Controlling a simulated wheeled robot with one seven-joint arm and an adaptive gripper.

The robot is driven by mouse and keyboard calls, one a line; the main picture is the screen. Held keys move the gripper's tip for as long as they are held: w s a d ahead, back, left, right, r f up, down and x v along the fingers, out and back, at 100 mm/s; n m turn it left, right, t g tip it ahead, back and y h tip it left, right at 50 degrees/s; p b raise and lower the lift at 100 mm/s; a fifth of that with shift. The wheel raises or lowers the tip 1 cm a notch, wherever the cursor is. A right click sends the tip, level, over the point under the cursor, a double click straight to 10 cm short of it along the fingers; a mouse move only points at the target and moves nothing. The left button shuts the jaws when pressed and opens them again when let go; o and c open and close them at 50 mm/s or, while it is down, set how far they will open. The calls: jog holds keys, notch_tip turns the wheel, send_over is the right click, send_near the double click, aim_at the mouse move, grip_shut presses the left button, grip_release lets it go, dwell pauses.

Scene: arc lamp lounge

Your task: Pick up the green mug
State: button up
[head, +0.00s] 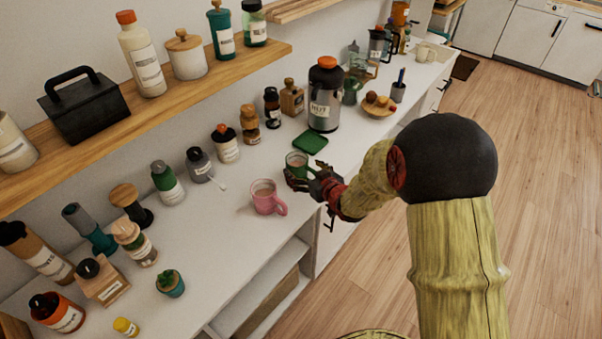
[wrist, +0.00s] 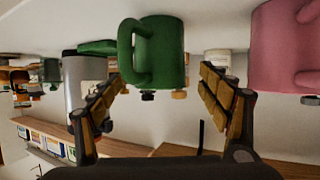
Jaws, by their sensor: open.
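The green mug (head: 297,160) stands on the white counter with some brown showing inside it. My gripper (head: 310,180) is open right beside it, on the side toward the room, and partly hides its lower part. The wrist view looks upside down. There the green mug (wrist: 165,50) is ahead, with its handle on the left. The open fingers of my gripper (wrist: 163,78) point at it, one toward each side. I cannot tell whether either finger touches the mug.
A pink mug (head: 265,197) stands close by on the left; it is at the right edge of the wrist view (wrist: 285,50). A green board (head: 310,142) and a large grey jar (head: 325,95) are behind. Bottles line the wall, under a wooden shelf (head: 205,85).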

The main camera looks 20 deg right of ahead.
aim_at(302, 169)
jog(key=b+x, duration=0.1)
jog(key=x, duration=0.2)
jog(key=shift+w+f+b, duration=0.25)
jog(key=shift+f+b, duration=0.1)
jog(key=shift+b, duration=0.05)
jog(key=shift+w+a, duration=0.2)
jog(key=shift+w, duration=0.35)
jog(key=shift+c, duration=0.3)
jog(key=c, duration=1.7)
